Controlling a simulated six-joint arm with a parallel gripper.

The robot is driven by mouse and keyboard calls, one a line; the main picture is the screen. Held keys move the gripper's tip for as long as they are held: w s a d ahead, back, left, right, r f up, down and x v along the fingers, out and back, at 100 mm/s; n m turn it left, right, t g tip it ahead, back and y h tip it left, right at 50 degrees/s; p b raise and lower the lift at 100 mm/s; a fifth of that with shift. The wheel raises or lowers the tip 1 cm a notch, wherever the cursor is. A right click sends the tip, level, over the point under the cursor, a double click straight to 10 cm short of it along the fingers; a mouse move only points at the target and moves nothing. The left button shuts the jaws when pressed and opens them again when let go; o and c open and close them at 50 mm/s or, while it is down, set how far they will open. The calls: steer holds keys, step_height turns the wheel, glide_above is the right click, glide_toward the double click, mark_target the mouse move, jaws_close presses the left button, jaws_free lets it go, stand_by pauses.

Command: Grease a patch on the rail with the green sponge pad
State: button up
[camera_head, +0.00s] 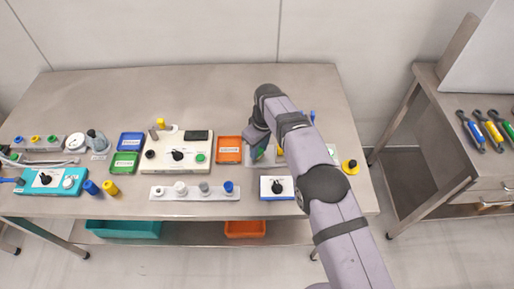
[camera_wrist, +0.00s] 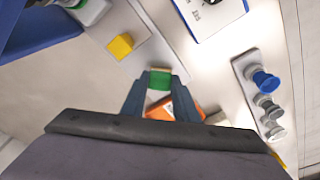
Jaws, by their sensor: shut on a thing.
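My gripper (camera_wrist: 160,88) is shut on the green sponge pad (camera_wrist: 160,80) in the wrist view. I cannot tell whether the pad touches anything. I cannot tell which part is the rail, and no greased patch can be made out.
The orange tray (camera_head: 229,150) is just left of my gripper. A yellow block (camera_wrist: 124,46) lies on the plate. A white strip with several knobs (camera_head: 194,191) and a blue-edged box (camera_head: 265,192) stand in front. The table's back (camera_head: 190,90) is clear.

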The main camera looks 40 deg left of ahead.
steer(key=shift+w+d, duration=1.05)
steer(key=shift+d, duration=0.05)
steer(key=shift+f, duration=0.1)
steer(key=shift+f, duration=0.1)
steer(key=shift+s+a+b, duration=0.5)
steer(key=shift+s+a, duration=0.6)
steer(key=shift+s, duration=0.05)
steer(key=shift+s+a, duration=1.15)
steer(key=shift+w+d, duration=0.1)
steer(key=shift+w+d, duration=1.1)
